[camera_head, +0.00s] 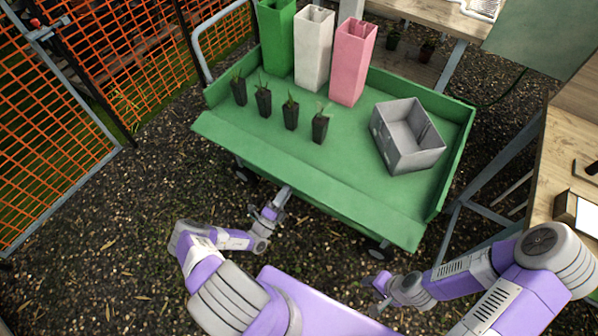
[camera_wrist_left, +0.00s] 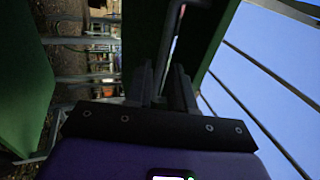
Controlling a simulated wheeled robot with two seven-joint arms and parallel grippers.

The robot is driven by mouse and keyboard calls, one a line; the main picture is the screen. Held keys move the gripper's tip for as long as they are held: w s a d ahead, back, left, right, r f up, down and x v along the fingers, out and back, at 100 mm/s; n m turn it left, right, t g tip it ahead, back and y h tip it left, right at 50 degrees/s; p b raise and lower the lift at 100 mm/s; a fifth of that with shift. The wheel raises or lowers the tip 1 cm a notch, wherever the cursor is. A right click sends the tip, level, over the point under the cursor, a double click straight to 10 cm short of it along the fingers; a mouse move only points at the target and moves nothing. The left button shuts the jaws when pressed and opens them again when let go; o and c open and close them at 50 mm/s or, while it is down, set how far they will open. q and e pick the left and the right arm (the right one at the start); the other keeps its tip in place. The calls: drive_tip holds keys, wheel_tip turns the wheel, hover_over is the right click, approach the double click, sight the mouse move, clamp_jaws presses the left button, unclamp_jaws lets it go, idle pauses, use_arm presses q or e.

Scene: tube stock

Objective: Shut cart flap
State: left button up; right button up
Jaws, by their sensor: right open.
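The green cart (camera_head: 350,160) stands ahead of me. Its front flap (camera_head: 300,180) is folded outward and down along the near side, so that side is open. My left gripper (camera_head: 282,198) is at the flap's outer edge, near its middle. In the left wrist view, the dark fingers (camera_wrist_left: 163,92) have a thin grey bar between them, beside a dark green panel. I cannot tell whether they clamp the bar. My right gripper (camera_head: 377,294) is open and low, in front of the cart's near right corner, apart from it.
On the cart are several small potted seedlings (camera_head: 263,101), a grey crate (camera_head: 406,135), and green, white (camera_head: 313,50) and pink (camera_head: 353,62) tall containers. An orange mesh fence (camera_head: 60,140) stands left and a wooden table (camera_head: 560,160) right. Bare gravel lies before the cart.

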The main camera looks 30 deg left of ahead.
sight(295, 177)
use_arm(q)
drive_tip(key=shift+r+b+x, duration=0.2)
drive_tip(key=shift+b+x, duration=0.2)
drive_tip(key=shift+x, duration=3.15)
drive_tip(key=shift+s, duration=0.1)
clamp_jaws()
